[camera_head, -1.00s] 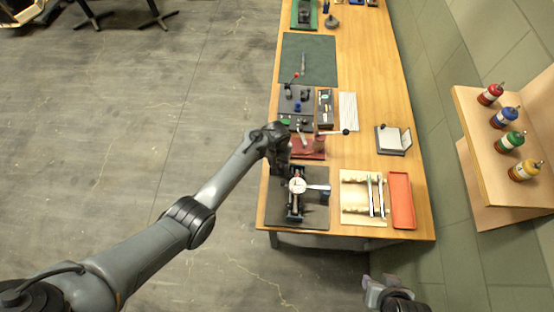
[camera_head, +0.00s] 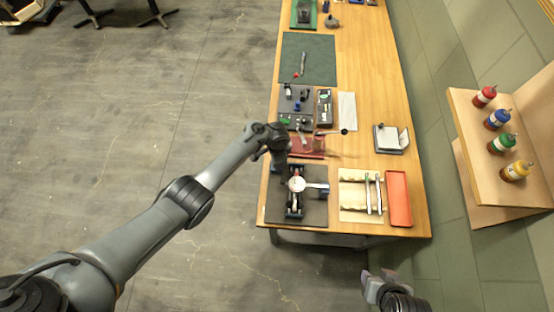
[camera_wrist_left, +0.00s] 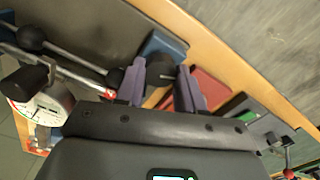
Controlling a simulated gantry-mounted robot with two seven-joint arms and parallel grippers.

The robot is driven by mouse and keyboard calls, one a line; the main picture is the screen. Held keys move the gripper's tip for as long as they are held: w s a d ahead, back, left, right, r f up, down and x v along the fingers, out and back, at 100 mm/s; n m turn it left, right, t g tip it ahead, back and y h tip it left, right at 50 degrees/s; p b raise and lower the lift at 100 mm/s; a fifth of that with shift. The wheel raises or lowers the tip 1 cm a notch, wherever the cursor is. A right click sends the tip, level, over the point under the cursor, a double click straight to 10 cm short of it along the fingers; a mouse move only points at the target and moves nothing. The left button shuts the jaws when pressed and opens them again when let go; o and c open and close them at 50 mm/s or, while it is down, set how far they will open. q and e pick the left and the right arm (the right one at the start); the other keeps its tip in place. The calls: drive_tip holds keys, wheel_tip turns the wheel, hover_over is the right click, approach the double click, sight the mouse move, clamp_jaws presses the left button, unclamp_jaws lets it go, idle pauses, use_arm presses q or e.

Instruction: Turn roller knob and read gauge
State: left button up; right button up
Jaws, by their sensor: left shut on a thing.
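The dial gauge (camera_head: 297,184) has a round white face and sits over the dark roller fixture (camera_head: 294,206) on a dark mat at the table's near left. In the left wrist view the gauge face (camera_wrist_left: 38,108) shows partly at the left edge, too oblique to read. My left gripper (camera_head: 281,168) reaches down at the fixture's far end. In the wrist view its purple fingers (camera_wrist_left: 160,88) are shut on the black roller knob (camera_wrist_left: 160,68), beside a blue block (camera_wrist_left: 152,46). My right gripper (camera_head: 379,275) is apart from the table, its fingers spread and empty.
A red stand (camera_head: 308,146) lies just beyond the fixture. A wooden rack (camera_head: 350,197) with pale rods and a red tray (camera_head: 398,198) stand to the right. Coloured bottles (camera_head: 499,118) stand on a wall shelf. Open floor lies left of the table.

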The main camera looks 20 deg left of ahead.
use_arm(q)
drive_tip(key=m, duration=0.3)
drive_tip(key=shift+m, duration=0.4)
drive_tip(key=m+b, duration=0.1)
drive_tip(key=m, duration=0.2)
drive_tip(key=shift+m, duration=0.3)
drive_tip(key=m+b, duration=0.1)
drive_tip(key=m, duration=0.2)
drive_tip(key=shift+m+b, duration=0.35)
drive_tip(key=shift+m, duration=0.05)
drive_tip(key=m+b, duration=0.1)
drive_tip(key=m, duration=0.1)
drive_tip(key=shift+f+m, duration=0.1)
drive_tip(key=shift+m, duration=0.2)
drive_tip(key=m+b, duration=0.4)
drive_tip(key=m, duration=0.1)
drive_tip(key=m+b, duration=0.3)
drive_tip(key=m, duration=0.1)
drive_tip(key=shift+m+b, duration=0.45)
drive_tip(key=shift+m, duration=0.35)
